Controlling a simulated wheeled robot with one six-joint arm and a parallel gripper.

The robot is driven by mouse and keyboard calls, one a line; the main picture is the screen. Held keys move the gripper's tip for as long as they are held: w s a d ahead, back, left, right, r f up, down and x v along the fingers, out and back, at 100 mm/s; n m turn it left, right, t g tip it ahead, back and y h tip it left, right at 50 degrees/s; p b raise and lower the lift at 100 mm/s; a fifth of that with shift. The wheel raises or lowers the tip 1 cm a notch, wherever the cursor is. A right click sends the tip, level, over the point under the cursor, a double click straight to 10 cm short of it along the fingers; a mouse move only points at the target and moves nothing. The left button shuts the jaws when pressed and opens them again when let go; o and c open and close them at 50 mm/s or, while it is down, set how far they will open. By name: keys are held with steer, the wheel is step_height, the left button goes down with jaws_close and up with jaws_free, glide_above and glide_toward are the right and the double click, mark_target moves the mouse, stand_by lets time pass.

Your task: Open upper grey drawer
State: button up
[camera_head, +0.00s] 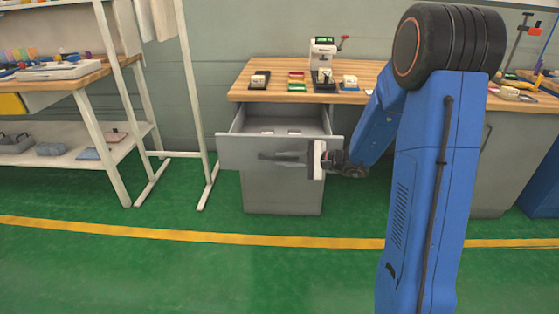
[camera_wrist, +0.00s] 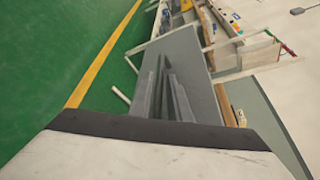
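The upper grey drawer (camera_head: 232,152) is pulled out from the grey cabinet (camera_head: 283,192) under the wooden workbench, and its open top shows a few small light items inside. My gripper (camera_head: 268,156) is at the drawer's front, reaching in from the right with its dark fingers lying along the front panel. In the wrist view the two grey fingers (camera_wrist: 162,92) point at the grey drawer front (camera_wrist: 190,50), with a narrow gap between them. The handle cannot be made out behind the fingers, so I cannot tell whether they grip it.
The workbench top (camera_head: 255,92) holds a small machine (camera_head: 323,52) and several small trays. A white frame (camera_head: 205,150) and a shelf table (camera_head: 95,155) stand at the left. The green floor (camera_head: 150,275) in front is clear.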

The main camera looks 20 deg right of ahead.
steer(key=v, duration=1.5)
steer(key=shift+d+r, duration=0.1)
steer(key=s+a+r+n+g+h, duration=0.1)
steer(key=s+a+n+g+h, duration=0.1)
steer(key=s+a+n+g, duration=0.5)
steer(key=s+a+r+n+h, duration=0.1)
steer(key=s+a+h, duration=0.1)
steer(key=s+a, duration=0.65)
steer(key=s+d+r+n+t+h, duration=0.1)
steer(key=s+d+n+h, duration=0.2)
steer(key=s, duration=0.5)
steer(key=s+d+r+n+t+h, duration=0.1)
steer(key=s+d+n+h, duration=0.1)
steer(key=s+d+h, duration=0.3)
steer(key=s+d, duration=0.1)
steer(key=s, duration=0.1)
steer(key=shift+s+r+n+t+h, duration=0.25)
steer(key=shift+s+n+t+h, duration=0.05)
steer(key=shift+s+n, duration=0.1)
